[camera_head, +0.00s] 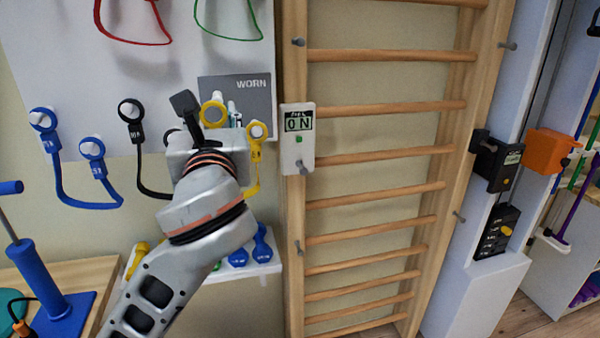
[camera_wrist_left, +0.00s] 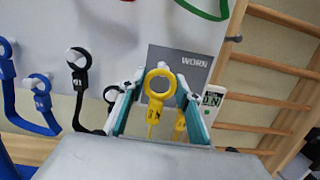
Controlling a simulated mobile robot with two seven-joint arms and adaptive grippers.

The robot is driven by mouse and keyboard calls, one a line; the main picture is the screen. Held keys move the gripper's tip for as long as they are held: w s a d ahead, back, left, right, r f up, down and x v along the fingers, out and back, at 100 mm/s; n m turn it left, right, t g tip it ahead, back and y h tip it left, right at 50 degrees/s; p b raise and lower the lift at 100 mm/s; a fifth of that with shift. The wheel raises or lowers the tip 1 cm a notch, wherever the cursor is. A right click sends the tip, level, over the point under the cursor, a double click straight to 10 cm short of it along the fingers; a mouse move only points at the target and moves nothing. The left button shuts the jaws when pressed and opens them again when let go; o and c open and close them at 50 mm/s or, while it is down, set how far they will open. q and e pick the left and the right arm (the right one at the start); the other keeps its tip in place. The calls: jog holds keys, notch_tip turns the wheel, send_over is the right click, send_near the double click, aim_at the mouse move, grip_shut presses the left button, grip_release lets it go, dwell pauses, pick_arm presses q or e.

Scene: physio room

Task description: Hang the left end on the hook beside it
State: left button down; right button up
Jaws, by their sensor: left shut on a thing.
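The yellow band's left end is a ring (camera_head: 213,113) with a short tab, seen in front of the grey WORN card. It stands upright between the fingers of my left gripper (camera_head: 208,118), which is shut on it. The wrist view shows the yellow ring (camera_wrist_left: 159,82) between the teal-padded fingertips (camera_wrist_left: 160,92). The band's right end (camera_head: 257,131) hangs on a pale peg to the right, with yellow strap below it. My right gripper is not in view.
A black band (camera_head: 131,112) and a blue band (camera_head: 92,149) hang on pegs to the left. The grey WORN card (camera_head: 250,88) is behind the gripper. A display box (camera_head: 298,138) and wooden wall bars (camera_head: 380,155) are right. Dumbbells (camera_head: 262,246) sit on a shelf below.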

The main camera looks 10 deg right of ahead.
pick_arm(q)
jog(key=shift+s+d+r, duration=0.15)
jog(key=shift+r, duration=0.25)
jog(key=shift+s+d+r, duration=0.15)
jog(key=shift+r, duration=0.2)
jog(key=shift+s+d+f, duration=0.1)
jog(key=shift+d+f, duration=0.2)
jog(key=shift+d, duration=1)
jog(key=shift+w, duration=0.55)
jog(key=shift+r, duration=0.2)
dwell(0.4)
jog(key=shift+w+r, duration=0.1)
jog(key=shift+w, duration=0.7)
jog(key=shift+a+f, duration=0.4)
jog(key=shift+a, duration=0.45)
dwell(1.1)
